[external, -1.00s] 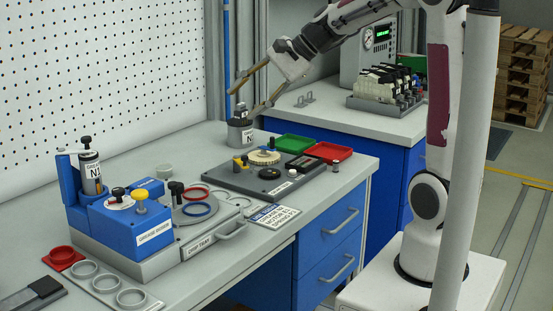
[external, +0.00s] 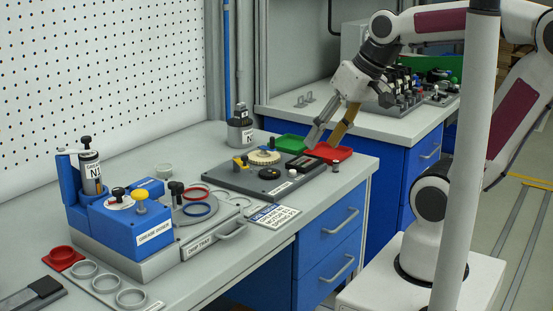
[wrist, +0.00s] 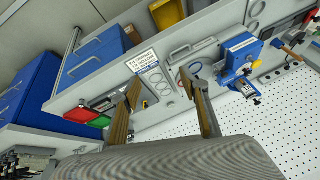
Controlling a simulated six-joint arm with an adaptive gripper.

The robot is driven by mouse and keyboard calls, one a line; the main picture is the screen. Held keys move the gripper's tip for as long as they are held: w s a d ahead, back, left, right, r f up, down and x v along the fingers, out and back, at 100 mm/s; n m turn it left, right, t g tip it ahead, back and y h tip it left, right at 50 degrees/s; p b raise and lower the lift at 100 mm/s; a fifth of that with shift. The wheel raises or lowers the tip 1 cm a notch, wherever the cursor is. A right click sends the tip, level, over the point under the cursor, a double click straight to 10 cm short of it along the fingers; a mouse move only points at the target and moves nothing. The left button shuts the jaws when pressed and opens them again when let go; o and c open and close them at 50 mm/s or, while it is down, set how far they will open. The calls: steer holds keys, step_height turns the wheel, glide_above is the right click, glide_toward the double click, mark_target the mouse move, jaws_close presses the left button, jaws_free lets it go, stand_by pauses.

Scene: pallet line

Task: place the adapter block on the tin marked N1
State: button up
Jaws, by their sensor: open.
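A grey tin (external: 240,133) with a white label stands upright at the back of the bench; its label starts with N, but the digit is too small to read surely. A small dark grey block (external: 241,111), which looks like the adapter block, sits on top of this tin. A second labelled tin (external: 91,175) with a black knob stands in the blue grease doser at left. My gripper (external: 325,142) is open and empty, well to the right of the grey tin, above the dark fixture plate and red tray. Its spread fingers also show in the wrist view (wrist: 160,92).
The dark fixture plate (external: 225,177) carries a cream gear and knobs. The blue grease doser (external: 140,230) and the chip tray (external: 205,240) stand at left. Bare bench surrounds the grey tin.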

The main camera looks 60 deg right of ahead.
steer(key=shift+s+d+f+n+h, duration=0.25)
steer(key=shift+s+n, duration=0.2)
steer(key=shift+s, duration=0.25)
steer(key=shift+s+d+f+n+h, duration=0.2)
steer(key=shift+s+d+n, duration=0.2)
steer(key=shift+s, duration=0.25)
steer(key=shift+s+d+f+n+h, duration=0.15)
steer(key=shift+s+d+f+n, duration=0.1)
steer(key=shift+s+n, duration=0.35)
steer(key=shift+s, duration=0.1)
